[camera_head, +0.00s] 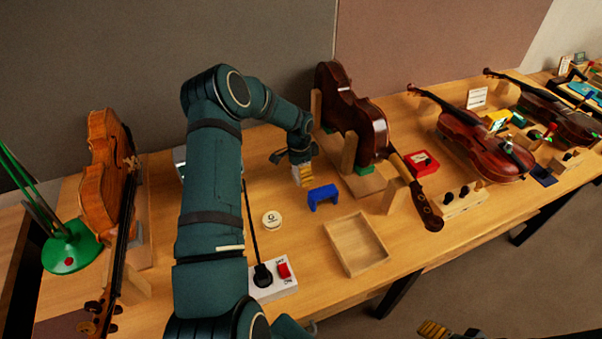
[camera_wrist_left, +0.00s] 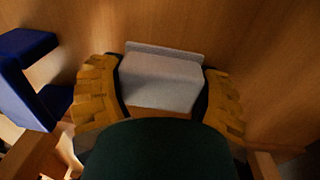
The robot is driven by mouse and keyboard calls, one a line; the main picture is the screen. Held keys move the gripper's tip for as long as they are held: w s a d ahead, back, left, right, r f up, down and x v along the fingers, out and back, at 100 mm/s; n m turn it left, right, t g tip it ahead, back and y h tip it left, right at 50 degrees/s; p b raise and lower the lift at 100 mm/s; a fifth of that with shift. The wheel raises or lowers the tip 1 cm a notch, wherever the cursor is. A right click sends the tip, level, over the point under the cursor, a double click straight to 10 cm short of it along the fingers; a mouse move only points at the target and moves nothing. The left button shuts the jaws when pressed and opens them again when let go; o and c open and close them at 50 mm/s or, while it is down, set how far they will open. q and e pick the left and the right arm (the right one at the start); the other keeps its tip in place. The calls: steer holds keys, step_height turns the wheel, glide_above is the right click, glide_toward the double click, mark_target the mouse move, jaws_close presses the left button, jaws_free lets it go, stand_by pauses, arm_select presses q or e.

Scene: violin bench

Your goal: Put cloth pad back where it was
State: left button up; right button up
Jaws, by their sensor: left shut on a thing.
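My left gripper (camera_head: 302,174) is over the middle of the bench, with its fingers pointing down. In the left wrist view, its two yellow-tan fingers (camera_wrist_left: 161,98) are shut on a pale grey-white block with a thin flange, which looks like the cloth pad (camera_wrist_left: 160,80). The pad's lower part is hidden by the gripper's dark body. I cannot tell whether the pad touches the wooden bench top. Only the fingertips of my right gripper (camera_head: 436,330) show, at the bottom edge of the head view.
A blue bridge-shaped block (camera_head: 323,196) stands close beside the left gripper. An empty wooden tray (camera_head: 356,243), a round tin (camera_head: 271,220) and a switch box (camera_head: 273,280) are nearer. A propped violin (camera_head: 352,115) stands behind right; another (camera_head: 103,190) stands at left.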

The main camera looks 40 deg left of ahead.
arm_select(q)
steer(key=shift+f, duration=0.1)
steer(key=o, duration=1.2)
steer(key=r, duration=1.2)
steer(key=shift+w+a+r, duration=0.1)
steer(key=shift+a+r, duration=0.1)
steer(key=shift+a, duration=0.15)
steer(key=shift+f, duration=0.15)
